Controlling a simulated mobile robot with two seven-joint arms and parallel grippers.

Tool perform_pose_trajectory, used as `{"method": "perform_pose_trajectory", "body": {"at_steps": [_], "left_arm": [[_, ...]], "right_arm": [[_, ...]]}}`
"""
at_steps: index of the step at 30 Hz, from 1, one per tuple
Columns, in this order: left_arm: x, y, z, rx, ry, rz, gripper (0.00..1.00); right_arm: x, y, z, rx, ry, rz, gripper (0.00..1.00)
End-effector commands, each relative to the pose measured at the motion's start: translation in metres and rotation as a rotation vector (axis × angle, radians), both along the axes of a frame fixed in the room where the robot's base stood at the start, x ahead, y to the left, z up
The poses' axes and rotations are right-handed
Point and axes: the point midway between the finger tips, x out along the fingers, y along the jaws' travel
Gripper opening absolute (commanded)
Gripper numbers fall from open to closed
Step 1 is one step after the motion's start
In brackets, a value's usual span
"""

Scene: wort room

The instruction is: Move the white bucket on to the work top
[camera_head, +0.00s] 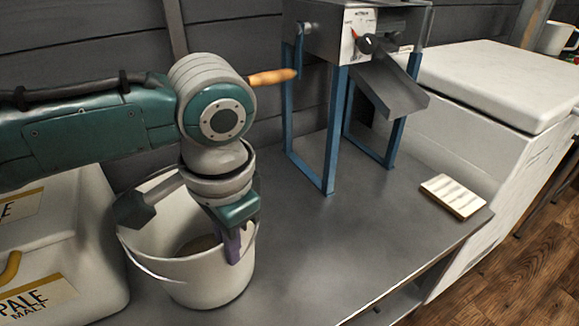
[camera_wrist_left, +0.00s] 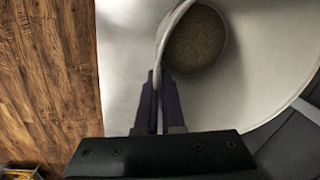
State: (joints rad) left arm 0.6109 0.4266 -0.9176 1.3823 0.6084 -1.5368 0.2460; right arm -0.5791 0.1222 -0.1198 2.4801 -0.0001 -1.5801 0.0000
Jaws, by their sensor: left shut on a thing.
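The white bucket (camera_head: 190,275) is at the lower left in the head view, upright, with brown grainy stuff in its bottom. My left gripper (camera_head: 234,248) is shut on the bucket's rim at its right side. In the left wrist view, the two dark fingers (camera_wrist_left: 158,100) pinch the wall of the bucket (camera_wrist_left: 255,75), and the brown contents show inside. The grey work top (camera_head: 290,240) lies under and around the bucket. I cannot tell whether the bucket's base touches it. My right gripper is out of view.
A mill on blue legs (camera_head: 330,130) with a metal chute stands at the back. A small cream block (camera_head: 452,196) lies near the right front corner. White sacks (camera_head: 75,240) marked pale malt are at left. A white chest (camera_head: 490,85) stands at right. The middle is clear.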

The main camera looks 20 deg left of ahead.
Motion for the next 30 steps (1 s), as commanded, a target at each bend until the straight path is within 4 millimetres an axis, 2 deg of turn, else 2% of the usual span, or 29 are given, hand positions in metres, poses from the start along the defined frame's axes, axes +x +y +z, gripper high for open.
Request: {"method": "perform_pose_trajectory", "body": {"at_steps": [5, 6, 13, 23, 26, 30], "left_arm": [[0.001, 0.000, -0.003, 0.000, -0.001, 0.001, 0.00], [0.000, 0.000, -0.003, 0.000, -0.001, 0.001, 0.09], [0.000, 0.000, -0.002, 0.000, 0.000, 0.001, 0.34], [0.000, 0.000, 0.004, 0.000, 0.000, 0.001, 0.35], [0.000, -0.002, 0.019, -0.002, -0.001, 0.001, 0.35], [-0.002, -0.005, 0.052, -0.002, -0.002, 0.000, 0.35]], "right_arm": [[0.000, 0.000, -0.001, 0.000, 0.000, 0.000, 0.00], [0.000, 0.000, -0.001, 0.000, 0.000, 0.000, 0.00], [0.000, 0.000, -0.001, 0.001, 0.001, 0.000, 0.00], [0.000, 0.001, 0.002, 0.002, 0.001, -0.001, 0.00], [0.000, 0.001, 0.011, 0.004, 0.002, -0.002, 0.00], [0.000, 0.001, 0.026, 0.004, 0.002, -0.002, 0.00]]}}
